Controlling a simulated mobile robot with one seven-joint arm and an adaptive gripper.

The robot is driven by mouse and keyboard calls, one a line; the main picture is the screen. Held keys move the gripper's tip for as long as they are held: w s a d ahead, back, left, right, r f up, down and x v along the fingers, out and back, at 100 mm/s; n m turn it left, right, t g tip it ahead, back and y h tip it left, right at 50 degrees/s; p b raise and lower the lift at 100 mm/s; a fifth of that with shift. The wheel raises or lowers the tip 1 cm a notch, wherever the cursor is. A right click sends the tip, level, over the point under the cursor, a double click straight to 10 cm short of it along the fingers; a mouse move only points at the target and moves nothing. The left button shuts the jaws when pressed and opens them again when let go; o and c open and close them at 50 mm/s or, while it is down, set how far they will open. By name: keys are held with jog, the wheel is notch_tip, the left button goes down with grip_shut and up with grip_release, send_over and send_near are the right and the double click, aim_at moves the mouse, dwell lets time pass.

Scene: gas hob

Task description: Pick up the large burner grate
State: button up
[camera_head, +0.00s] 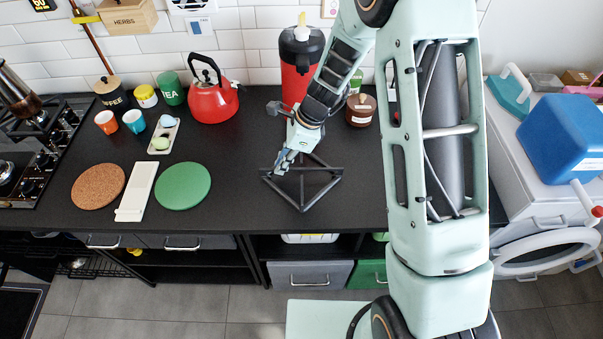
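The large burner grate (304,205) is a dark, open metal frame with crossing bars, turned like a diamond on the black countertop, right of the green round mat. Whether it lies flat or is slightly raised I cannot tell. My gripper (280,170) reaches down from the upper right to the grate's left and rear side. Its fingertips overlap the bars in the picture. The fingers and my wrist hide part of the grate. The fingers are too small to tell whether they are open, or shut on a bar.
A gas hob (40,150) is at the far left. A cork mat (98,186), white board (136,192) and green mat (183,186) lie left of the grate. A red kettle (212,100), red dispenser (296,75) and brown jar (361,110) stand behind. Counter around the grate's front is clear.

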jog(key=shift+x, duration=1.8)
grip_shut()
jog(key=shift+w+r, duration=0.1)
jog(key=shift+r, duration=0.05)
